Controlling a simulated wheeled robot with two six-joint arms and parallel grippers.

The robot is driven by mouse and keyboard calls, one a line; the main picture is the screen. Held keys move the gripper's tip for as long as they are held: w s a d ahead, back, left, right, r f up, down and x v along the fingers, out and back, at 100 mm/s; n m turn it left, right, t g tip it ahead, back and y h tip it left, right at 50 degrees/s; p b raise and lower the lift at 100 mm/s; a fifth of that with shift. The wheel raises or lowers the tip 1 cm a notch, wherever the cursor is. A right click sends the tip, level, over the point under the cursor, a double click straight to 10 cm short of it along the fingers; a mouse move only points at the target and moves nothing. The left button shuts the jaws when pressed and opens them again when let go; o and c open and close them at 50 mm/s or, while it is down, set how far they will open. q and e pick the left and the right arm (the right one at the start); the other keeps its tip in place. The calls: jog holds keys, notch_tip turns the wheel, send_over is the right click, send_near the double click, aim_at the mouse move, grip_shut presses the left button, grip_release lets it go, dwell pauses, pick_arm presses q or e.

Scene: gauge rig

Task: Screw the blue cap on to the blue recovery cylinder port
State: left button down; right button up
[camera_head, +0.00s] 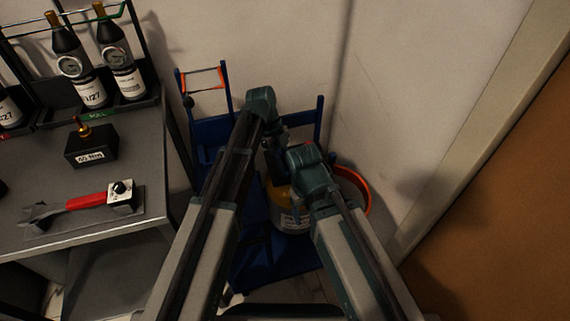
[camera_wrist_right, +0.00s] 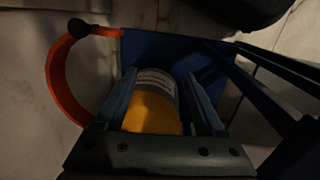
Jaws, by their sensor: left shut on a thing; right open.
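The recovery cylinder (camera_head: 293,222), with a yellow part and a grey part with a white label, stands on a blue trolley (camera_head: 255,262). It also shows in the right wrist view (camera_wrist_right: 153,112). My left gripper (camera_head: 278,146) is above the cylinder, at the trolley's upright frame. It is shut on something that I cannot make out. My right gripper (camera_wrist_right: 160,98) is open, with the cylinder seen between its two fingers. I cannot tell whether the fingers touch it. I cannot make out the blue cap or the blue port. My arms cover the cylinder's top in the head view.
An orange curved band (camera_head: 358,188) stands beside the cylinder on the right. A grey bench (camera_head: 130,150) on the left bears a black block (camera_head: 90,148) and a red-handled tool (camera_head: 85,202). Dark bottles (camera_head: 120,60) stand in a rack behind. Walls close off the back and right.

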pick_arm(q)
jog(key=shift+w+a+m+y, duration=0.15)
jog(key=shift+m+y, duration=0.15)
jog(key=shift+m, duration=0.6)
jog(key=shift+m+g+y, duration=0.4)
jog(key=shift+m+g, duration=0.1)
jog(key=shift+m, duration=1.1)
jog(key=shift+m+y, duration=0.5)
jog(key=shift+m, duration=0.5)
jog(key=m+y, duration=0.1)
jog(key=m, duration=0.2)
jog(key=shift+g, duration=0.3)
